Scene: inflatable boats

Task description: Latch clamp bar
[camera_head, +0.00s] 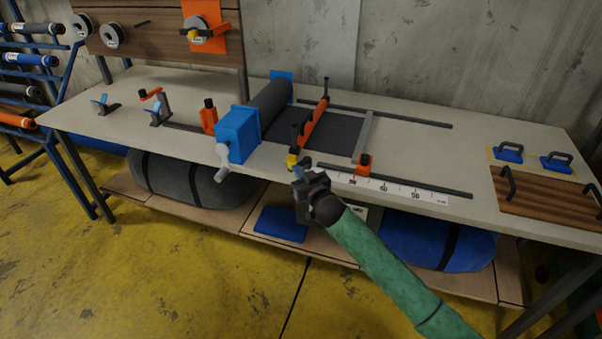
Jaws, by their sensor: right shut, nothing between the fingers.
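The orange clamp bar (313,123) lies across the dark sheet (345,132) on the workbench, with a black upright handle at its far end. At its near end is a yellow part (291,160) with a dark knob above it. My right gripper (298,172), on a green-sleeved arm, is at the bench's front edge, right by the yellow part. Its fingers are shut with nothing between them. Whether they touch the yellow part I cannot tell. My left gripper is not in view.
A blue roller housing (238,134) with a grey crank stands left of the sheet. An orange stop (363,164) sits on the front rail by a white scale (400,189). A wooden board (540,195) and blue handled pads (508,154) lie at the right.

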